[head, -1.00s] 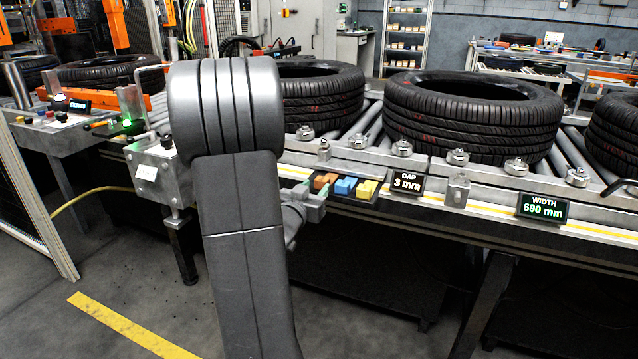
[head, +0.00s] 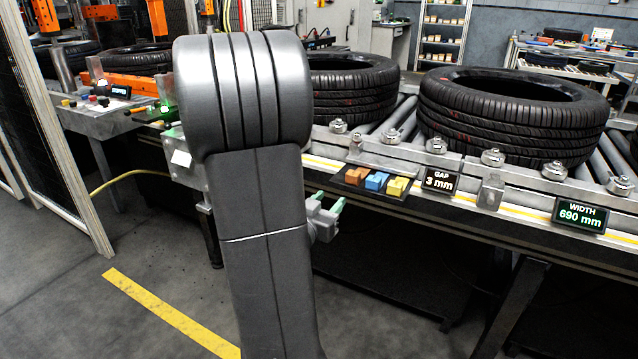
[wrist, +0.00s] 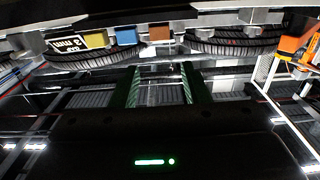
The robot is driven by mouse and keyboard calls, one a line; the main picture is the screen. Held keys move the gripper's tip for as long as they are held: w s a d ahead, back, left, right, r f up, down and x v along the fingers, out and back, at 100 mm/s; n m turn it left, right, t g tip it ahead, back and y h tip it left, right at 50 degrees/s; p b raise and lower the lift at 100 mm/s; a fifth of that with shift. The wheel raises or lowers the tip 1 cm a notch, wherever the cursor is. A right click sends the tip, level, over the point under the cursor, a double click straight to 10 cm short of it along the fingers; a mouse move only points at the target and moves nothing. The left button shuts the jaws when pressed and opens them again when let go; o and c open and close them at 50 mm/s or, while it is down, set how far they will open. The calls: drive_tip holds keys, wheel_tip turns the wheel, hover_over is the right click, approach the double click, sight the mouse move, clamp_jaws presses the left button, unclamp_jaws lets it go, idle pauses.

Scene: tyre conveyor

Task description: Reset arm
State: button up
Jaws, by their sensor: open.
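My gripper (head: 331,202) shows just right of my grey arm, in front of the conveyor's front edge and below the tray of coloured blocks. Its two green-lined fingers stand apart in the wrist view (wrist: 161,86), with nothing between them. It is open and empty. My arm's large grey links hide part of the conveyor and most of my wrist in the head view. The orange block (head: 356,175), blue block (head: 377,181) and yellow block (head: 397,187) sit in a dark tray on the conveyor's edge, apart from my gripper.
Tyres (head: 515,115) lie on the roller conveyor. A GAP display (head: 440,181) reads 3 mm and a WIDTH display (head: 579,215) reads 690 mm on its edge. A mesh fence (head: 62,130) stands at left. The floor by the yellow stripe (head: 170,313) is clear.

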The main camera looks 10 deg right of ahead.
sight(351, 176)
drive_tip(key=b+x, duration=0.1)
drive_tip(key=x, duration=1.5)
